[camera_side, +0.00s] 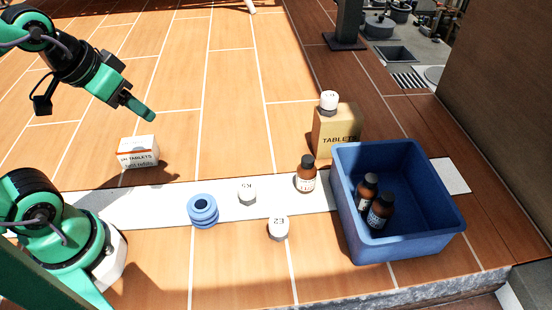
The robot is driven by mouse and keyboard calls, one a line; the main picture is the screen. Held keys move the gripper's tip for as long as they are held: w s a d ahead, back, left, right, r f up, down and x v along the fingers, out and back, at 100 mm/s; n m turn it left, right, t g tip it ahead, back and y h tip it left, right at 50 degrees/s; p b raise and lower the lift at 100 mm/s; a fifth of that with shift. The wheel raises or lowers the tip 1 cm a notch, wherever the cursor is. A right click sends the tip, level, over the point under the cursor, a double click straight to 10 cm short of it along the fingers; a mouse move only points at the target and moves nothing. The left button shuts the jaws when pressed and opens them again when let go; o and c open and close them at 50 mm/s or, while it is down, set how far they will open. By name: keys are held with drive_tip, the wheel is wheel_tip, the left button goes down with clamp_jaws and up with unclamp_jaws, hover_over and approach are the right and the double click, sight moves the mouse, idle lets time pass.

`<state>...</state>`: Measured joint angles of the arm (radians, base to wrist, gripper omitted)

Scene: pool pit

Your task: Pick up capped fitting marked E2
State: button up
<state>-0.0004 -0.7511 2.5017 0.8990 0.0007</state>
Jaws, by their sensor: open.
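The capped fitting marked E2 (278,231) is a small white-topped piece with a grey lower part. It stands on the wooden floor just in front of the white strip, left of the blue bin. Its marking reads upside down in this view. My gripper (144,113) is at the upper left, high above the floor and well apart from the fitting. It holds nothing that I can see; the gap between its fingers is hard to make out from this side.
A similar fitting marked K5 (247,194) and a blue ringed part (202,211) are nearby. A brown bottle (306,176) stands beside the blue bin (446,236), which holds two bottles. Another white-capped piece (329,101) tops a tablets box (337,138). A white tablets box (138,153) lies left.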

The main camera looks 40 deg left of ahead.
drive_tip(key=shift+o, duration=0.3)
drive_tip(key=shift+w, duration=0.1)
idle(0.4)
drive_tip(key=m+g, duration=0.1)
drive_tip(key=g, duration=0.5)
hover_over(278, 221)
drive_tip(key=f, duration=1.5)
drive_tip(key=shift+w+a, duration=0.1)
drive_tip(key=shift+a, duration=0.15)
drive_tip(key=shift+d+f, duration=0.3)
drive_tip(key=shift+f, duration=0.05)
drive_tip(key=shift+f, duration=1.3)
